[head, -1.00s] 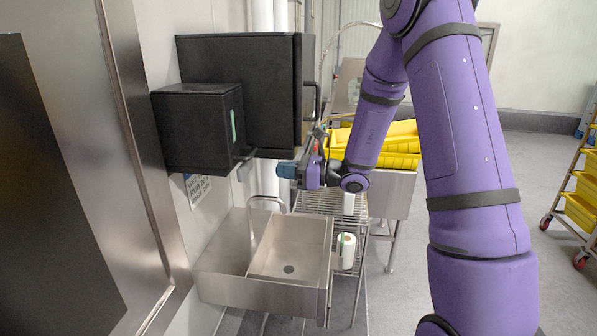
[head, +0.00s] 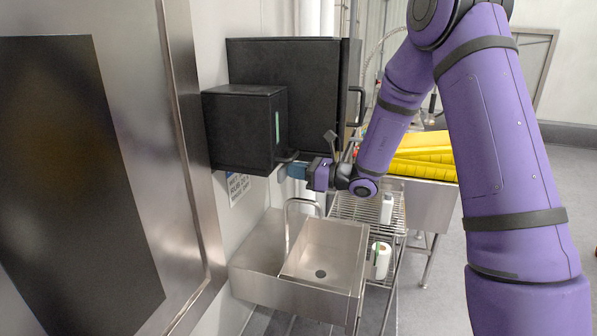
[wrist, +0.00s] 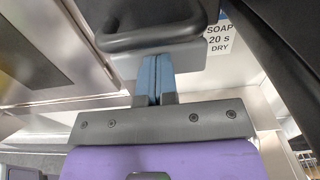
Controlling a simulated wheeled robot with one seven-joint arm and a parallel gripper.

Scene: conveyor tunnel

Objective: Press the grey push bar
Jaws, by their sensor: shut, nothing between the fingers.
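The grey push bar (head: 289,156) sticks out at the lower front of a black box-shaped dispenser (head: 240,130) with a green strip, mounted on the wall above a sink. In the wrist view the bar (wrist: 150,38) fills the top middle. My gripper (head: 286,171) is shut and empty, its blue fingertips right at the bar's lower edge. In the wrist view the closed fingertips (wrist: 155,60) meet the bar's near edge in the picture; I cannot tell whether they touch it. The dispenser's underside is partly hidden by the bar.
A larger black box (head: 310,75) with a handle is behind the dispenser. A steel sink (head: 325,250) with a tap (head: 289,215) is below. A wire rack (head: 365,208) and yellow crates (head: 425,150) stand beyond. A steel door (head: 185,120) is at left.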

